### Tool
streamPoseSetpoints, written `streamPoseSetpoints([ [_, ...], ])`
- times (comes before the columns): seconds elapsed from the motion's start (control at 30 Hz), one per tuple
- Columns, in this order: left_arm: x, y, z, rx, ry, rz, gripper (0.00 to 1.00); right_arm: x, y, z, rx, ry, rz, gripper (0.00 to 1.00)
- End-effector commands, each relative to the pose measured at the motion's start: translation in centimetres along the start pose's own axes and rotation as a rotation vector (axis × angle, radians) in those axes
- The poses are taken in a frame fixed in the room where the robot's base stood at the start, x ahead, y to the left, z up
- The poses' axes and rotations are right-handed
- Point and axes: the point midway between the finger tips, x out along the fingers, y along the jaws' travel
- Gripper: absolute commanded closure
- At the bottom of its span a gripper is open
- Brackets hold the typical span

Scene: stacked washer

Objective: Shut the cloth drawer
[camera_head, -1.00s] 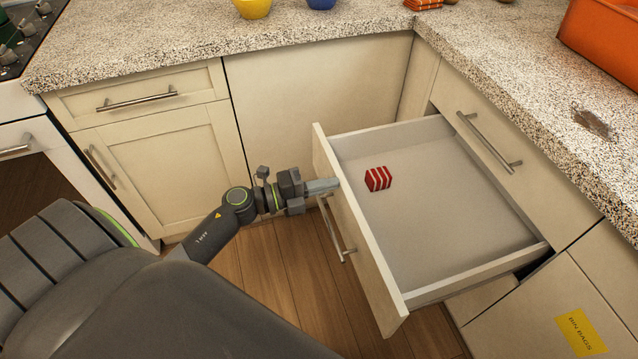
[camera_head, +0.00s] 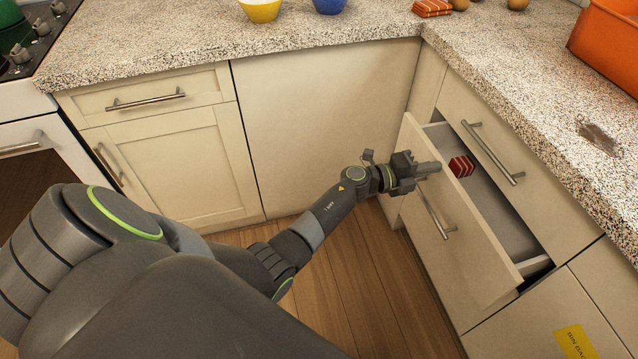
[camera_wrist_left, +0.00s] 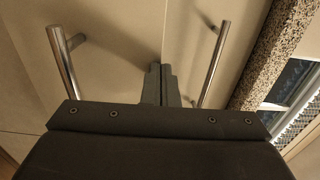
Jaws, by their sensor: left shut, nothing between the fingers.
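The cloth drawer (camera_head: 458,225) is partly open in the right-hand cabinet, with a narrow part of its inside showing. A red-and-white striped folded cloth (camera_head: 461,166) lies inside near its far end. My left gripper (camera_head: 438,167) is shut and empty, with its tips at the outer face of the drawer front, near the far end and above the bar handle (camera_head: 437,214). In the left wrist view the shut fingers (camera_wrist_left: 160,84) point at the cream front between two bar handles. My right gripper is not in view.
A closed drawer front with a bar handle (camera_head: 493,152) is above, under the speckled countertop (camera_head: 540,95). A closed cabinet (camera_head: 165,150) stands at the left. An orange bin (camera_head: 606,50) is on the counter. The wooden floor (camera_head: 350,280) before the drawer is clear.

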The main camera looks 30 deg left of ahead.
Motion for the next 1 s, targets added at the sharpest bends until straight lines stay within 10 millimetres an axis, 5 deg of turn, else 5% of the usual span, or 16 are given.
streamPoseSetpoints([
  [0.4,5.1,0.1,0.0,-0.002,-0.001,-0.001,1.00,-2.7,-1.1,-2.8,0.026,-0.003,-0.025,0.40],
  [1.0,5.8,0.0,0.0,-0.002,-0.001,-0.001,1.00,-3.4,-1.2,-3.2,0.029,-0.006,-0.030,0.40],
])
